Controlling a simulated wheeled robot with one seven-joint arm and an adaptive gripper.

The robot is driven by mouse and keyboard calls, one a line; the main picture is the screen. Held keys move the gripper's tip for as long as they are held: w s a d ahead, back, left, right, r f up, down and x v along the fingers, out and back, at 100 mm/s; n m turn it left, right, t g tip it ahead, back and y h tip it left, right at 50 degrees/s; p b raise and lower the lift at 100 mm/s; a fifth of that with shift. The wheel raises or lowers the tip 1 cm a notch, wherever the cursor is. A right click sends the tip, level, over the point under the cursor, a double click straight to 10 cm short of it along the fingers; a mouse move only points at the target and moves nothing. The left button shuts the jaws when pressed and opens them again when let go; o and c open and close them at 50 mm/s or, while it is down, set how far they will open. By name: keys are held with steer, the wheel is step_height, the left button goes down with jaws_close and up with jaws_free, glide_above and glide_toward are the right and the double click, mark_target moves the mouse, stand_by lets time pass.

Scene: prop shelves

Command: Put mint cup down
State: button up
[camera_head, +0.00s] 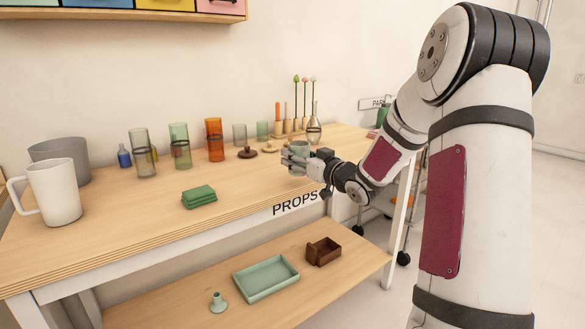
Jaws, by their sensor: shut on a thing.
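The mint cup (299,148) is a small pale grey-green cup at the right part of the upper wooden shelf top. My gripper (297,159) is shut on it from the right, with its fingers around the cup's side. The cup looks upright. The fingers hide much of its lower part, and I cannot tell whether its base touches the wood.
Bare wood lies front left of the cup.

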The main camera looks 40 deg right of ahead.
steer(key=shift+w, duration=0.4)
steer(key=w+f, duration=0.1)
steer(key=w+f+b, duration=0.1)
steer(key=shift+f+b, duration=0.3)
steer(key=shift+s+a+f, duration=0.1)
steer(key=shift+f, duration=0.2)
steer(key=shift+f, duration=0.1)
steer(key=shift+f, duration=0.15)
steer(key=o, duration=1.4)
steer(key=s+p, duration=0.2)
steer(key=s, duration=1.1)
steer(key=shift+s+p, duration=0.35)
steer(key=shift+s, duration=0.05)
